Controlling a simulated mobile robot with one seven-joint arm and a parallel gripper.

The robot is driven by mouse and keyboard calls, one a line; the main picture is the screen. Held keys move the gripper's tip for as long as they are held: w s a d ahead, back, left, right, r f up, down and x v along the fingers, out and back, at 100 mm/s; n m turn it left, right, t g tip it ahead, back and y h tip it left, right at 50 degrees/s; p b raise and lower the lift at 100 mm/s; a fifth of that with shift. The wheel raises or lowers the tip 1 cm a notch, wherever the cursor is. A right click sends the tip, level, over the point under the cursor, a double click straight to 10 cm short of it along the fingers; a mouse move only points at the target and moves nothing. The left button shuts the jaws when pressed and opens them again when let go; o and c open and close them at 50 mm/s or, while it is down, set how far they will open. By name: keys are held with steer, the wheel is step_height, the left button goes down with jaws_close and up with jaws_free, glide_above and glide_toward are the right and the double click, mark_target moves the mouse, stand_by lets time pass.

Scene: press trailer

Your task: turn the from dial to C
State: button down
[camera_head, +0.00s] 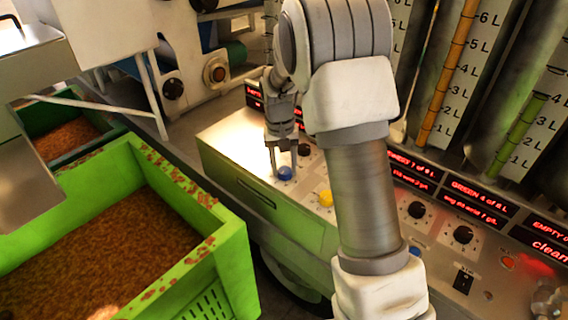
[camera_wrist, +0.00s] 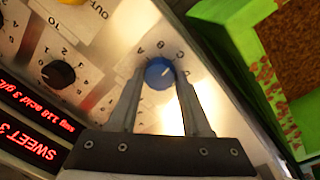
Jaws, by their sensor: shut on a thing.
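The blue dial (camera_wrist: 159,73) is a round knob on the pale panel, with letters including A, B and C around its upper side in the wrist view. I take it as the from dial, though I cannot read that word. A short pale mark on it seems to slant to the upper right, on the side of the C, but it is small. My gripper (camera_wrist: 160,76) is shut on the blue dial, one finger on each side. In the head view my gripper (camera_head: 282,170) points down onto the blue dial (camera_head: 285,174) at the panel's left end.
A yellow dial (camera_head: 326,198) and a black dial (camera_head: 304,150) sit close by. More black dials and red displays (camera_head: 478,195) run along the panel to the right. A green crate (camera_head: 228,240) of brown grains stands at left. Tall scaled tubes (camera_head: 450,70) stand behind.

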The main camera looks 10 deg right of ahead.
mark_target(280, 169)
steer(key=shift+m, duration=0.6)
steer(key=shift+c, duration=1.8)
jaws_free()
steer(key=shift+r, duration=0.1)
step_height(280, 169, up, 17)
steer(key=a+p, duration=0.1)
steer(key=p, duration=0.1)
steer(key=shift+w+p, duration=0.2)
steer(key=shift+p, duration=0.2)
steer(key=shift+r, duration=0.15)
